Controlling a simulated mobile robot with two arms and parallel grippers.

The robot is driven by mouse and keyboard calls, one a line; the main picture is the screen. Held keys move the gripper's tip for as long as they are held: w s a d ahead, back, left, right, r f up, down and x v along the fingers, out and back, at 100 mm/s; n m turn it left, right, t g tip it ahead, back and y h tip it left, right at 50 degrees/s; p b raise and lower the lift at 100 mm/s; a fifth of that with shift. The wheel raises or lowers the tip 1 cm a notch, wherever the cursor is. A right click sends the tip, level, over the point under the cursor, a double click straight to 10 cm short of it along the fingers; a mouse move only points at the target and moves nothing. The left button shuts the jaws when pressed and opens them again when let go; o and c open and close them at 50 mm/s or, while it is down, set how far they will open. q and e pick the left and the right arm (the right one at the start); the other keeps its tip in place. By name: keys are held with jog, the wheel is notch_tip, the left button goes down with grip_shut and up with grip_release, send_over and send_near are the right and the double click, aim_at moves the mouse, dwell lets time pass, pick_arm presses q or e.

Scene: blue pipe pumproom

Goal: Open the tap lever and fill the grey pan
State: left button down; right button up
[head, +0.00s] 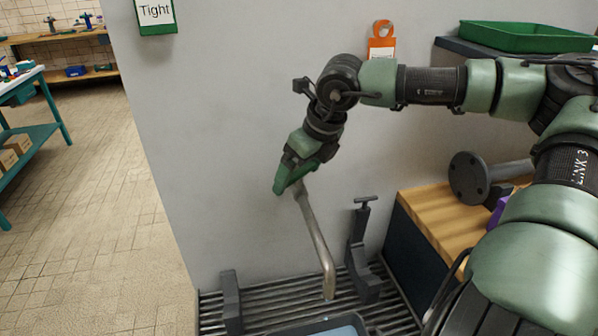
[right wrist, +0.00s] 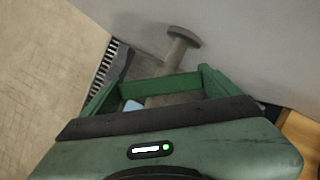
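The tap's metal spout (head: 314,240) slants down from my right gripper (head: 291,180) in the head view, its end over the grey pan (head: 290,331). The pan is cut off by the bottom edge. A pale blue surface (head: 338,332) shows inside it, with a small bluish spot below the spout. My right gripper is at the tap's top and hides the lever in the head view. My left gripper is not in view.
The pan is on a slatted grate (head: 259,314) between two dark brackets (head: 231,301) (head: 360,250). A grey wall (head: 215,120) stands close behind. A wooden-topped bench (head: 432,215) with a flanged pipe (head: 480,178) is at the right. Open tiled floor (head: 85,230) is at the left.

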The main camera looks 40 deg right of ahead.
jog(key=shift+n+y, duration=0.3)
jog(key=shift+n, duration=0.4)
jog(key=o, duration=1.1)
jog(key=b+v, duration=0.1)
jog(key=v, duration=0.6)
jog(key=shift+r, duration=0.4)
jog(key=shift+s+r, duration=0.1)
